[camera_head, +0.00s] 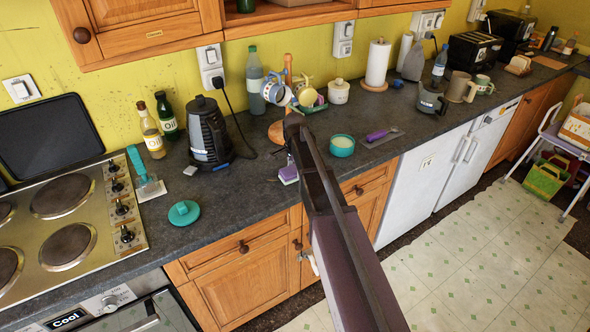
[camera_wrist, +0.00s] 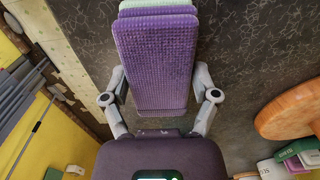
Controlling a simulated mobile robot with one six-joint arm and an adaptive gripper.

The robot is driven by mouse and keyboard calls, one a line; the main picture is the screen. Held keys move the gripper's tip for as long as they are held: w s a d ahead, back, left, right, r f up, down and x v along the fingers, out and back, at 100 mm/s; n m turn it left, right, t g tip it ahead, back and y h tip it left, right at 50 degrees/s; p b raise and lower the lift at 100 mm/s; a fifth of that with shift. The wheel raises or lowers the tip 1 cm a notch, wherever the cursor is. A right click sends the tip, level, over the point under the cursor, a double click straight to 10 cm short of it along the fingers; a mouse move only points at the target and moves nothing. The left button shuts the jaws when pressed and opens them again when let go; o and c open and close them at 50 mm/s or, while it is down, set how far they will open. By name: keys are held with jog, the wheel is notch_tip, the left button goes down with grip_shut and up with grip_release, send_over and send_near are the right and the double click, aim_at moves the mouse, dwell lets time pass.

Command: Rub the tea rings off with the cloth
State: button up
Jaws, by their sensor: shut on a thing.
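The purple cloth (camera_wrist: 155,60) is a folded, waffle-textured pad with a pale green layer at its far end. In the wrist view my gripper (camera_wrist: 160,85) has one grey finger on each side of it and is shut on it. In the head view the cloth (camera_head: 288,175) shows as a small purple and pale block over the front part of the dark worktop (camera_head: 240,190), left of my arm. My arm hides most of the gripper there. I cannot tell whether the cloth touches the worktop. I cannot make out any tea rings clearly in either view.
A wooden mug stand (camera_head: 287,125) with hanging mugs is close behind the arm; its round base (camera_wrist: 290,112) shows in the wrist view. A black kettle (camera_head: 208,135) stands left, a teal bowl (camera_head: 342,147) right. A teal lid (camera_head: 184,212) lies near the front edge.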

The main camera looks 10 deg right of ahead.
aim_at(264, 164)
jog(key=shift+s+a, duration=0.1)
jog(key=shift+a, duration=0.05)
jog(key=shift+s+a, duration=0.3)
jog(key=shift+a, duration=0.65)
jog(key=shift+s+a, duration=0.25)
jog(key=shift+a, duration=0.65)
jog(key=shift+s+a, duration=0.3)
jog(key=shift+a, duration=0.65)
jog(key=shift+w+a, duration=0.3)
jog(key=shift+w, duration=0.65)
jog(key=shift+w+a, duration=0.3)
jog(key=shift+w, duration=0.7)
jog(key=shift+w+a, duration=0.3)
jog(key=shift+w, duration=0.65)
jog(key=shift+w+a, duration=0.3)
jog(key=shift+w, duration=0.65)
jog(key=shift+w+a, duration=0.35)
jog(key=shift+w, duration=0.55)
jog(key=shift+w+a, duration=0.3)
jog(key=shift+w, duration=0.65)
jog(key=shift+r, duration=0.15)
notch_tip(264, 164, up, 7)
jog(key=p, duration=0.7)
